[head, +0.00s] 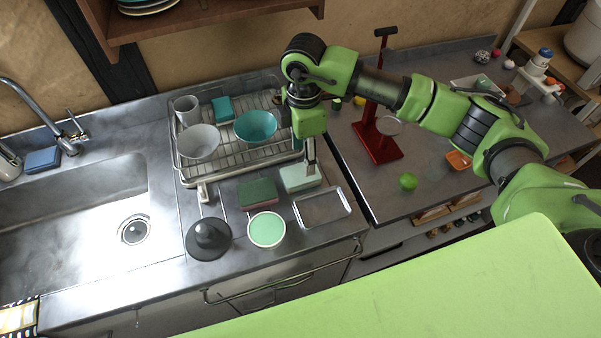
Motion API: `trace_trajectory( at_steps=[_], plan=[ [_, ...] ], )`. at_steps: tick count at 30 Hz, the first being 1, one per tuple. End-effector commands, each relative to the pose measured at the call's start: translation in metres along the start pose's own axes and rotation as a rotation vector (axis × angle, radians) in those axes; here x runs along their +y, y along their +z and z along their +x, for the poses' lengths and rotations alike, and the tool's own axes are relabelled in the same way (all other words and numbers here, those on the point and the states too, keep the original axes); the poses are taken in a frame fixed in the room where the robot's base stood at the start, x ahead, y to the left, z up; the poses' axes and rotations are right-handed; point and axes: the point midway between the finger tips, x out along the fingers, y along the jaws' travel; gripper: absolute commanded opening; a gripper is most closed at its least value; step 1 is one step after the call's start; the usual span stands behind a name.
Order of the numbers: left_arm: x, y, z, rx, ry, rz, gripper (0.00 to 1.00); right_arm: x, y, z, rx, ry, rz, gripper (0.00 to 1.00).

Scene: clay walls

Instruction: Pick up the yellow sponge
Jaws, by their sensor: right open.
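My right gripper (311,168) points down over the counter, open, its fingertips at a pale block (296,182). The block looks like a sponge with a light, greenish-white top, and the gripper hides part of it. I cannot tell whether fingers and block touch. No plainly yellow sponge shows on the counter; this pale block may be it. A green sponge with a dark red side (258,193) lies just left of it. My left gripper is not in view.
A dish rack (186,176) with bowls, a cup and a teal sponge (222,110) stands behind. A green-topped round dish (267,230) and a dark cone-shaped item (209,238) are in front. A red stand (378,145) is right.

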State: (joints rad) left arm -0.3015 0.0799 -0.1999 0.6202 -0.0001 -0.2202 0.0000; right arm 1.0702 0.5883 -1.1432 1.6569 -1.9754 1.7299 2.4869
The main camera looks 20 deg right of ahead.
Motion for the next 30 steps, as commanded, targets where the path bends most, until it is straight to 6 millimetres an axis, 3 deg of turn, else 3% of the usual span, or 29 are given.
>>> trace_trajectory(
  at_steps=[3, 11, 19, 27, 30],
  plan=[
    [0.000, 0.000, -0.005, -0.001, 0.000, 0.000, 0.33, 0.000, -0.001, 0.017, 0.002, -0.002, -0.001, 0.49],
    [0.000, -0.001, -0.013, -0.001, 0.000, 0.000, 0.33, 0.000, -0.003, 0.036, 0.002, -0.004, -0.002, 0.49],
    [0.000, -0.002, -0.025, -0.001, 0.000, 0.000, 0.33, 0.001, -0.006, 0.074, 0.003, -0.002, -0.002, 0.49],
    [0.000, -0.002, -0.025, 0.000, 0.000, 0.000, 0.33, 0.002, -0.006, 0.079, 0.004, 0.001, -0.003, 0.49],
    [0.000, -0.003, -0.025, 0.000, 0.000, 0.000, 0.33, 0.002, -0.006, 0.079, 0.004, 0.000, -0.003, 0.37]
  ],
)
